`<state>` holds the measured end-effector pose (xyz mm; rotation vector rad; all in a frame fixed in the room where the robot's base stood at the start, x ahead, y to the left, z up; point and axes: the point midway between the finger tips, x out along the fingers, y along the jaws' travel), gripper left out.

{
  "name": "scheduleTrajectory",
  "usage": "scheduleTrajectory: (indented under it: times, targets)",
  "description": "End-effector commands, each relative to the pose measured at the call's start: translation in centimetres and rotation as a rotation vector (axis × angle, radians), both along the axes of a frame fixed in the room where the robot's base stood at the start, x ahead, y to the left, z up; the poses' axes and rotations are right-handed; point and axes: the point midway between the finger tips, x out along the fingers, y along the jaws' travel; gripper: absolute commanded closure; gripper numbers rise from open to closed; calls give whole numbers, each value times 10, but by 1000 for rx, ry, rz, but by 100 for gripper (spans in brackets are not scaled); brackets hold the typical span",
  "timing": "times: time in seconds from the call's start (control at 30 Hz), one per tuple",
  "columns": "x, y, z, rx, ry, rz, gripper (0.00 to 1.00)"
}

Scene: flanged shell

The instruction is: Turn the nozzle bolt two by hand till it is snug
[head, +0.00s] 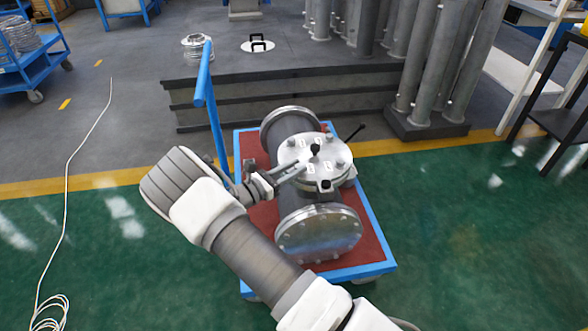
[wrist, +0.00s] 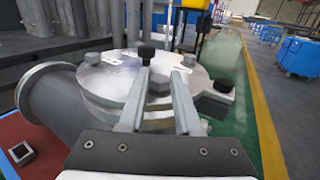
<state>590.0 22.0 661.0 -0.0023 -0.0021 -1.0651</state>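The flanged shell (head: 298,222) is a grey pipe body with a round metal cover (head: 328,171) on top, bearing several dark bolts and small white labels. The label marks are too small to read, so I cannot tell which bolt is number two. My gripper (head: 301,166) reaches over the cover from the left; its two fingers are apart. In the wrist view, a dark bolt (wrist: 159,85) shows between the fingers (wrist: 161,72); I see no clear contact.
The shell rests on a blue-framed cart (head: 375,269) with a red top and a blue handle (head: 204,73) at left. A square hollow piece (wrist: 21,153) lies on the red top. A dark lever (head: 355,132) sticks out behind the cover. Upright pipes (head: 430,70) stand behind.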

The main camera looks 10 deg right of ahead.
Motion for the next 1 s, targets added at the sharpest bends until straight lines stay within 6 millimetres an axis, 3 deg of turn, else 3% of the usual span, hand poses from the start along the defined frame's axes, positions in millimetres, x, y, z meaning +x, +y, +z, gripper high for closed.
scheduleTrajectory:
  times: [0.03, 0.13, 0.57, 1.0]
  targets:
    - [0, 0, 1, 0, -2, 0, 58]
    - [0, 0, 1, 1, -2, 0, 40]
    - [-4, 9, 0, 3, 1, 3, 40]
    - [-52, 96, 2, 2, 1, 5, 40]
